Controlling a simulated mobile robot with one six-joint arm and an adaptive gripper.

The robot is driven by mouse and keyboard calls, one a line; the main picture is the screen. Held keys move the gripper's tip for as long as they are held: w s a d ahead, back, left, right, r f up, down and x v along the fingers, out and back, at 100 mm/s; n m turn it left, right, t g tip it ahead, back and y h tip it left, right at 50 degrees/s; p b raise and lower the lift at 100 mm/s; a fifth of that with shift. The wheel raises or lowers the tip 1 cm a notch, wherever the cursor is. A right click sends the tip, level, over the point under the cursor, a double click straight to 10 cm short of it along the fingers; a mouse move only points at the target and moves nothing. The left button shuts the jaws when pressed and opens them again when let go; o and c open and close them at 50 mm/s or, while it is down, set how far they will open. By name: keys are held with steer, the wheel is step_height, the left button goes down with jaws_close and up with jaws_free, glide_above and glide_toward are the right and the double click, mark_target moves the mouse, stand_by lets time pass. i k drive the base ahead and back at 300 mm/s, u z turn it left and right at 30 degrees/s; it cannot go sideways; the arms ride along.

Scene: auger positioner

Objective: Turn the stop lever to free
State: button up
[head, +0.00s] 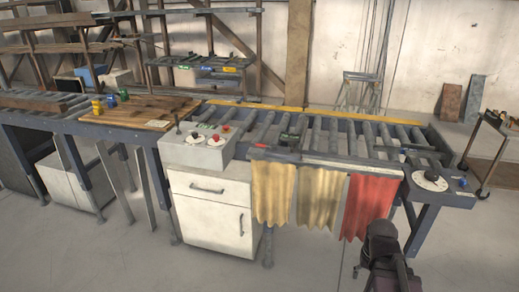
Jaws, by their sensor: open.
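A round white dial plate (430,180) with a dark lever or knob on it sits on the right end of the roller conveyor. A blue knob (463,182) is beside it. A grey control box (197,153) at the conveyor's left end carries an upright dark stick (177,118), small dials and a red button (225,128). I cannot tell for sure which of these is the stop lever, nor read any markings. My dark gripper (381,229) is at the lower right, in front of the red curtain, below and left of the white dial, apart from it. It is open and appears empty.
Two tan curtains (272,190) and a red curtain (368,205) hang from the conveyor's front edge. A white cabinet (208,209) stands under the control box. A wooden-topped table (140,110) is at left. Grey floor is free in front.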

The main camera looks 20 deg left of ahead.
mark_target(272, 146)
steer(key=k, duration=1.05)
steer(key=u, duration=0.6)
steer(key=i, duration=2.1)
steer(key=z, duration=0.55)
